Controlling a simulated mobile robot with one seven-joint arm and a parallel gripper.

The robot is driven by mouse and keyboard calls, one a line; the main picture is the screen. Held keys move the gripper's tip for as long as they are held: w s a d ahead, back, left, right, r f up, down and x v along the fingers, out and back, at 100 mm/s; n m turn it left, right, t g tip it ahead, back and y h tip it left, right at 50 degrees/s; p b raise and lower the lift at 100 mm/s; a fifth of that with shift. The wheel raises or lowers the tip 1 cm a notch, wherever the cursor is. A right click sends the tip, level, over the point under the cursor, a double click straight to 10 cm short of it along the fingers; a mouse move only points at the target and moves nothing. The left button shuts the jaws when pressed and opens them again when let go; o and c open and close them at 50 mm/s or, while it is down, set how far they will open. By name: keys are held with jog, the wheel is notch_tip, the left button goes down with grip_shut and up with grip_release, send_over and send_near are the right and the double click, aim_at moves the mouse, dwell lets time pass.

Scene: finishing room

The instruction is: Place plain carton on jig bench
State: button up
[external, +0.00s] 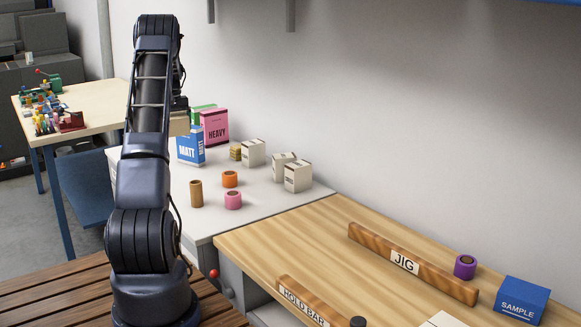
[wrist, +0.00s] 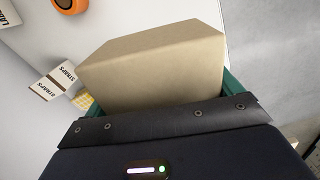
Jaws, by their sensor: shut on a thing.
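The plain carton (wrist: 150,65) is a blank tan box filling the middle of the wrist view. My gripper (wrist: 152,92) is shut on it, with a green finger showing at each side. In the external view a tan part of the carton (external: 180,125) shows just right of my arm, above the white counter, and my arm hides the rest. The jig bench (external: 330,240) is the light wooden top at the lower right. It carries a wooden bar labelled JIG (external: 410,263) and another labelled HOLD BAR (external: 300,302).
On the bench's right are a purple roll (external: 465,267) and a blue SAMPLE box (external: 521,299). The white counter (external: 265,205) holds a blue MATT box (external: 190,145), a pink HEAVY box (external: 214,127), several white boxes and rolls. Bare wood lies between the two bars.

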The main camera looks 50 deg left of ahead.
jog(key=w+d+r+m, duration=0.1)
jog(key=w+d+m, duration=0.3)
jog(key=w+d, duration=1.95)
jog(key=w+d+m, duration=0.2)
jog(key=w+d, duration=0.1)
jog(key=d, duration=1.2)
jog(key=w+d+m, duration=0.1)
jog(key=w+d, duration=0.3)
jog(key=d, duration=1)
jog(key=d+m, duration=0.2)
jog(key=d, duration=1.5)
jog(key=m, duration=0.6)
send_over(406, 311)
notch_tip(406, 311, down, 21)
jog(key=shift+a+r, duration=0.1)
jog(key=shift+r, duration=0.1)
